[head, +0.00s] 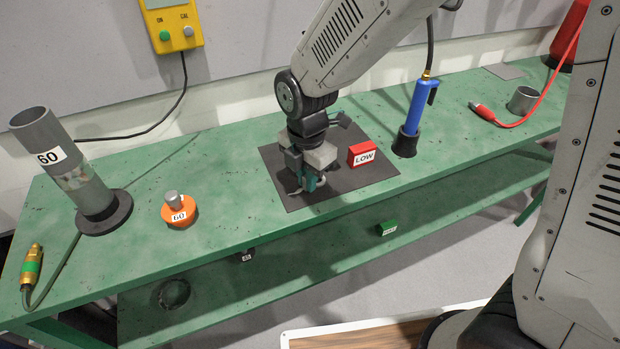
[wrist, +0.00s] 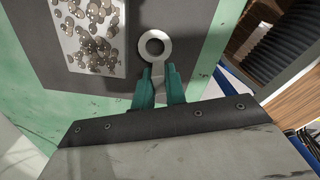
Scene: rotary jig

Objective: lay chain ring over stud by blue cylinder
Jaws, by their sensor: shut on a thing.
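My gripper (head: 308,182) is low over the dark mat on the green bench, and its teal fingers also show in the wrist view (wrist: 158,80). The fingers are shut on the narrow tab of a flat grey metal ring (wrist: 141,47), which points away from them. The ring's round hole shows dark mat behind it. I cannot make out a chain on it. The blue cylinder (head: 418,104) stands upright in a black foot on the bench, right of my gripper and apart from it. I cannot make out a stud beside it.
A red block marked LOW (head: 362,153) sits on the mat (head: 285,187), right of my gripper. A pale panel with brownish round beads (wrist: 92,35) lies left of the ring. An orange weight (head: 179,211) and a grey tube (head: 62,165) stand left. A grey cup (head: 523,100) stands right.

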